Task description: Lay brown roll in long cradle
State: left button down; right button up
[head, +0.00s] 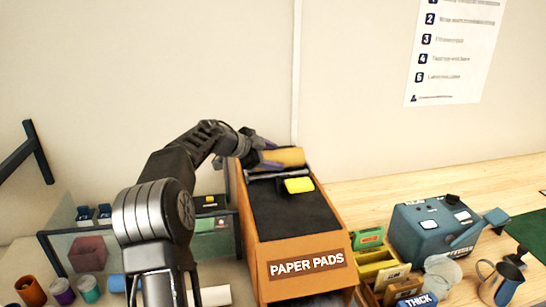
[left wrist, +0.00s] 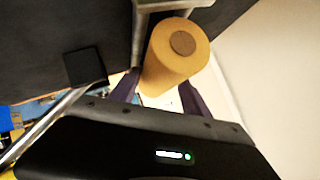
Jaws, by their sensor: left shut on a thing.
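The brown roll (head: 286,156) is at the far end of the orange-brown case labelled PAPER PADS (head: 305,266). My left gripper (head: 266,158) is shut on it. In the left wrist view the brown roll (left wrist: 176,60) shows its round end, between the dark fingers of my left gripper (left wrist: 160,92). A pale grey metal bar (head: 277,174) runs across the case's far end, just below the roll; it may be the long cradle. A grey metal piece (left wrist: 146,22) shows beside the roll in the left wrist view; I cannot tell whether they touch. My right gripper is out of view.
A yellow block (head: 299,185) sits on the case's dark top (head: 292,214). A blue machine (head: 432,230) stands to the right, with small boxes and a metal jug (head: 502,281) nearby. A glass-sided shelf (head: 62,245) and several cups are at left. The wall is close behind.

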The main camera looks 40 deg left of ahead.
pick_arm(q)
jog(key=shift+f, duration=0.15)
jog(key=shift+f, duration=0.35)
jog(key=c, duration=0.5)
grip_release()
jog(key=shift+f, duration=0.1)
jog(key=shift+r, duration=0.45)
jog(key=b+v, duration=0.1)
jog(key=v, duration=1.1)
